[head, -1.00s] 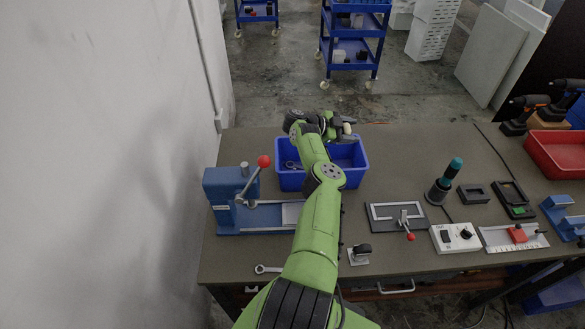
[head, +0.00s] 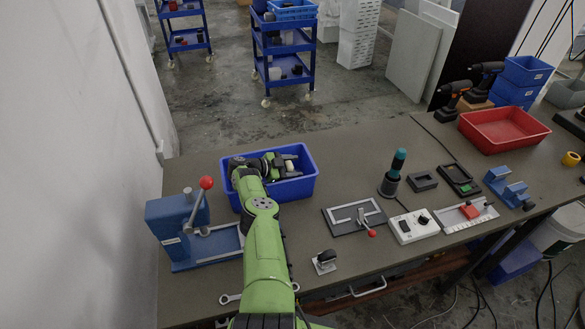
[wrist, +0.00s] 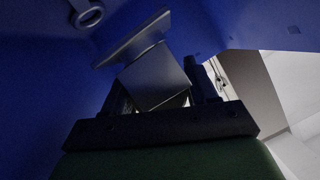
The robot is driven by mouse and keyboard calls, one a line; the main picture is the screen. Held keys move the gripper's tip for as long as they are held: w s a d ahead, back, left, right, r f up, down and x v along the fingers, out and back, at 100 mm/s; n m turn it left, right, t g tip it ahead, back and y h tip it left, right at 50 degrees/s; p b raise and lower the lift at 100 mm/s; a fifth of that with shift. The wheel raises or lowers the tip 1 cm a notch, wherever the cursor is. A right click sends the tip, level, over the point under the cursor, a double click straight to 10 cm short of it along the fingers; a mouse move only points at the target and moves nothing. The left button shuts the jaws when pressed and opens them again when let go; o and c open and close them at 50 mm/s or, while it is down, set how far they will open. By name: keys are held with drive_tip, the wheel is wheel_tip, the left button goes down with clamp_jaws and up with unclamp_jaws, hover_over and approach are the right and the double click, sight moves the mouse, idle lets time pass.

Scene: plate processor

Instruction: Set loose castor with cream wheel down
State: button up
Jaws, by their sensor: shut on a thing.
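My gripper (head: 284,167) is shut on the castor with the cream wheel (head: 289,165), at the blue bin (head: 309,182). In the wrist view the castor (wrist: 155,76) shows as a grey metal plate and bracket, tilted between the fingers (wrist: 160,95). Its wheel is hidden there. The bin's blue wall (wrist: 245,25) fills much of that view. I cannot tell whether the castor touches the bin floor.
A ring-ended spanner (wrist: 88,14) shows near the castor. Another castor with a dark wheel (head: 324,261) stands on the table. A blue lever press (head: 185,225) is left of the bin, and a clamp fixture (head: 340,222) is right. Bare table lies behind the bin.

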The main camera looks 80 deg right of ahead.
sight(286, 167)
drive_tip(key=shift+f+b, duration=0.35)
drive_tip(key=shift+f, duration=0.15)
drive_tip(key=o, duration=1.3)
drive_tip(key=shift+o, duration=0.2)
drive_tip(key=shift+r, duration=0.2)
drive_tip(key=shift+r+p, duration=0.55)
drive_tip(key=shift+p, duration=0.1)
drive_tip(key=p+v, duration=0.3)
drive_tip(key=v, duration=0.4)
drive_tip(key=shift+w+a, duration=0.2)
